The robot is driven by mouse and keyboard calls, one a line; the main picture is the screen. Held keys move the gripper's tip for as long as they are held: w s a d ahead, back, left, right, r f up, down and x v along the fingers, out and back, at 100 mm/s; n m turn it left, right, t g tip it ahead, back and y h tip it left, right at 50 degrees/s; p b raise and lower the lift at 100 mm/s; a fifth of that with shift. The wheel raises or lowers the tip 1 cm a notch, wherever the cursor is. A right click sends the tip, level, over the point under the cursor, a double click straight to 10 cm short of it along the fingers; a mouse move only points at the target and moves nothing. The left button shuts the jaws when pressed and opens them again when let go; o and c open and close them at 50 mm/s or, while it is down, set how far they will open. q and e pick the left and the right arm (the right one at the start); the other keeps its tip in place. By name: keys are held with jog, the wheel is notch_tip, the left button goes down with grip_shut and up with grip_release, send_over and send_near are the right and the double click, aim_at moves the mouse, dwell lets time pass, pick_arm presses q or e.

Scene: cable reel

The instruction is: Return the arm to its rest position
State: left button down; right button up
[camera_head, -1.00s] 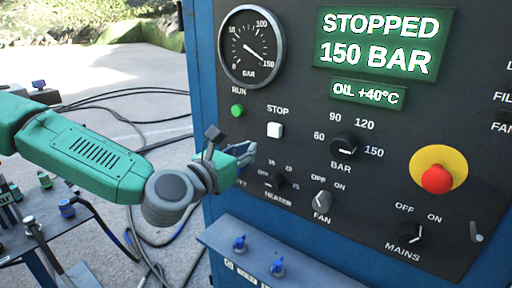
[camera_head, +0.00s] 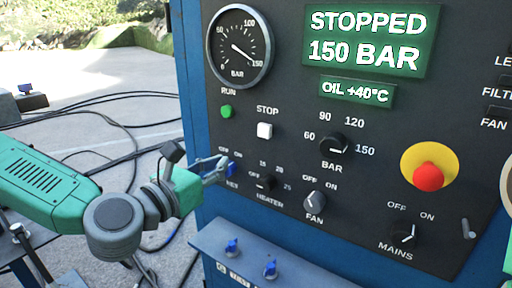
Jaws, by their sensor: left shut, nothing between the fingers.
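My left gripper (camera_head: 214,168) is shut and empty at the left edge of the dark control panel (camera_head: 290,165). Its fingertips show just beside a small blue part (camera_head: 231,169) near the lower left switch labels; I cannot tell whether they touch. My green left arm (camera_head: 40,185) comes in from the left, and its grey wrist joint hangs low in front of the floor. My right gripper is not in view.
The panel carries a pressure gauge (camera_head: 240,46), a STOPPED 150 BAR display (camera_head: 367,40), several knobs and a red button (camera_head: 429,176). A shelf (camera_head: 300,262) with blue fittings juts out below. Black cables (camera_head: 110,97) lie on the floor.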

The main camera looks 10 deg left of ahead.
pick_arm(q)
jog(key=s+d+f+m+g, duration=0.25)
jog(key=f+m, duration=0.25)
jog(key=f, duration=0.3)
jog(key=s+d+f+m+g+b, duration=0.1)
jog(key=s+d+f+m+g, duration=0.2)
jog(key=f, duration=0.5)
jog(key=s+d+f+m+g, duration=0.1)
jog(key=s+f+m+g, duration=0.2)
jog(key=s+f+m, duration=0.4)
jog(key=s+a+f+m+g+y+b, duration=0.1)
jog(key=s+a+f+m+g+y, duration=0.5)
jog(key=s+a+f+m, duration=0.8)
notch_tip(320, 180, down, 4)
jog(key=s+m+g, duration=0.2)
jog(key=m, duration=0.1)
jog(key=shift+s+a+f+m, duration=0.25)
jog(key=shift+s+a+m, duration=0.05)
jog(key=shift+s+a, duration=0.05)
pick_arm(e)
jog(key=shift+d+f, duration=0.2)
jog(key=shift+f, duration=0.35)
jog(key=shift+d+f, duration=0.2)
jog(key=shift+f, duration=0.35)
pick_arm(q)
jog(key=shift+w+a, duration=0.1)
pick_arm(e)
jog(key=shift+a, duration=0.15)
